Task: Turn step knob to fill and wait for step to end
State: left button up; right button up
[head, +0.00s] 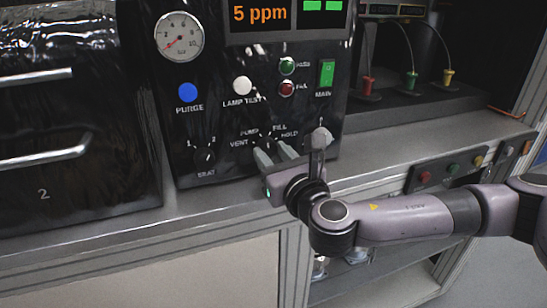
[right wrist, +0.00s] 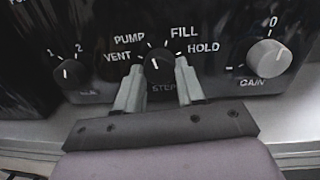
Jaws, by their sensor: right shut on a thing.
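The step knob (right wrist: 158,66) is a dark round knob on the black panel, with VENT, PUMP, FILL and HOLD printed around it. My right gripper (right wrist: 158,88) is shut on it, one finger on each side. The knob's white mark points roughly upward with a slight lean left, towards the PUMP side; its exact setting is hard to tell. In the head view my right gripper (head: 274,152) reaches the panel from the lower right, and its fingers hide most of the knob. My left gripper is not in view.
The gain knob (right wrist: 270,58) is close on the right and the seat knob (head: 204,156) on the left. Above are the purge button (head: 187,92), lamp test button (head: 242,86), green main switch (head: 326,73), gauge (head: 179,37) and a 5 ppm display (head: 260,13).

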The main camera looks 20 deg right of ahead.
jog(key=m+b, duration=0.1)
jog(key=m, duration=0.2)
jog(key=shift+f, duration=0.15)
jog(key=shift+a+m+b, duration=0.1)
jog(key=shift+m+b, duration=0.25)
jog(key=shift+m, duration=1.65)
jog(key=o, duration=1)
jog(key=shift+o, duration=0.2)
jog(key=shift+s, duration=0.1)
jog(key=s, duration=0.7)
jog(key=shift+d+b, duration=0.35)
jog(key=shift+b, duration=0.1)
